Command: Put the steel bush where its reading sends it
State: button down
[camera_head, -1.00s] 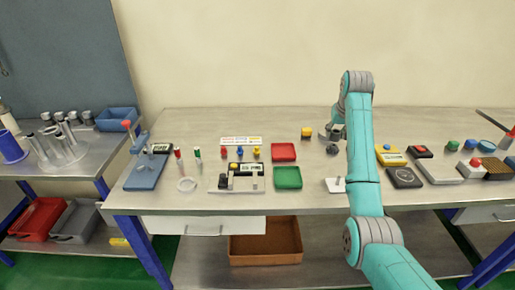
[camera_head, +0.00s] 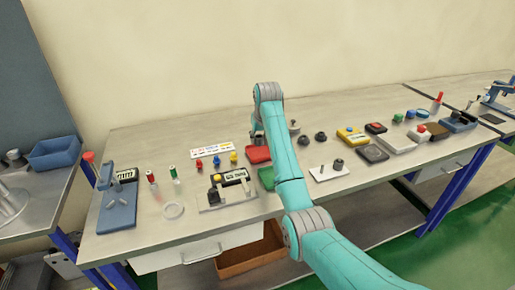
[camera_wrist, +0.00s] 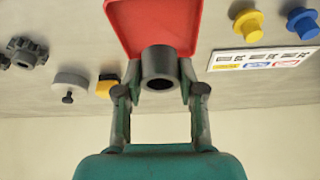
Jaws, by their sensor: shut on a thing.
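The steel bush (camera_wrist: 160,62), a dark grey ring-shaped cylinder with a round bore, is between the fingertips of my gripper (camera_wrist: 160,88) in the wrist view. My gripper is shut on it. The bush overlaps the near edge of a red tray (camera_wrist: 155,20), which looks empty where visible; I cannot tell whether it touches the tray. In the head view my arm hides the bush and partly covers the red tray (camera_head: 256,156) and green tray (camera_head: 266,177). A measuring device with a display (camera_head: 235,177) stands left of the green tray; its reading is too small to read.
A white card with coloured labels (camera_head: 211,151) lies behind red, blue and yellow knobs (camera_head: 216,160). A blue fixture (camera_head: 117,205) stands at the left.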

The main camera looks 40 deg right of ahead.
aim_at(259, 151)
jog(key=shift+d+f, duration=0.1)
jog(key=shift+f, duration=2.15)
jog(key=shift+f, duration=0.1)
jog(key=c, duration=1)
grip_release()
jog(key=v, duration=1.2)
